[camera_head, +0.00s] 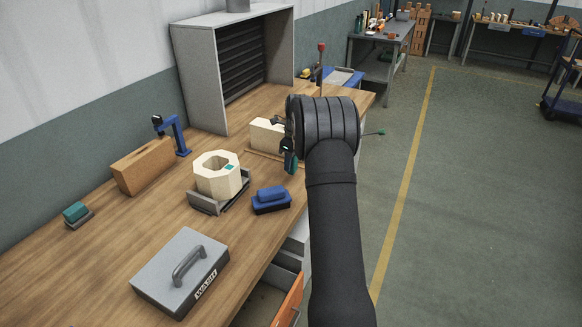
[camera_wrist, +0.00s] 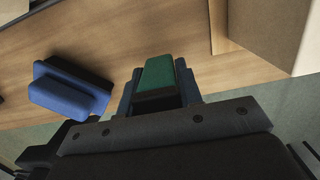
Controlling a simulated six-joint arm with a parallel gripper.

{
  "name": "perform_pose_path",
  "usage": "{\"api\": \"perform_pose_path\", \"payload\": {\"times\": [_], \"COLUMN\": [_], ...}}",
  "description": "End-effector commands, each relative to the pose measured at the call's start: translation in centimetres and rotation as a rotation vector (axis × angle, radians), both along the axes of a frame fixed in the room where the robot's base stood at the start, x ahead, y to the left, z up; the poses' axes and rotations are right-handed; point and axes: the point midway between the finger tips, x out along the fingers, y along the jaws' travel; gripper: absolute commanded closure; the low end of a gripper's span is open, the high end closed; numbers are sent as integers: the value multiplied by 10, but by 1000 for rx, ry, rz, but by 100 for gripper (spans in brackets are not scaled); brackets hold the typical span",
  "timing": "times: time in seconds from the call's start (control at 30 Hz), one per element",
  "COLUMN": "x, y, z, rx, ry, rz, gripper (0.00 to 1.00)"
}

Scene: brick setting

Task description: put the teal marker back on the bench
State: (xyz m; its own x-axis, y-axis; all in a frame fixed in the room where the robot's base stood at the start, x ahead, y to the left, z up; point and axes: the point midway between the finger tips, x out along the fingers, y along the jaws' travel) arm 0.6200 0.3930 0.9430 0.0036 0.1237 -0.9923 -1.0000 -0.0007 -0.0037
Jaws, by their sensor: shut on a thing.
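My gripper (camera_head: 289,160) is shut on the teal marker (camera_wrist: 158,74), a green-teal block with a dark lower part in the wrist view. In the head view only a small teal patch of it (camera_head: 293,164) shows beside my wrist. The gripper is over the front edge area of the wooden bench (camera_head: 110,225), right of the blue block and near the cream block. The bench top also shows in the wrist view (camera_wrist: 110,45). I cannot tell the height of the marker above the bench.
A blue block (camera_head: 270,198) sits left of my gripper, a cream block (camera_head: 266,134) behind it. A cream ring (camera_head: 215,173) in a grey holder, a grey case (camera_head: 182,270), a wooden box (camera_head: 143,166) and a teal-topped block (camera_head: 76,213) stand further left. An orange drawer front (camera_head: 288,302) juts out.

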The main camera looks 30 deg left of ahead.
Motion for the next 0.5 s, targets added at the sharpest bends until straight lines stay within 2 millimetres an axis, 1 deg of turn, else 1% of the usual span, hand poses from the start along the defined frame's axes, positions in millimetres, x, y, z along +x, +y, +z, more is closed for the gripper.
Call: {"api": "perform_pose_path", "payload": {"times": [0.03, 0.13, 0.5], "x": [-1, 0, 0], "y": [-1, 0, -1], "z": [-10, -23, -28], "rx": [-1, 0, 0], "ry": [3, 2, 1], "rz": [-1, 0, 1], "gripper": [82, 82, 82]}}
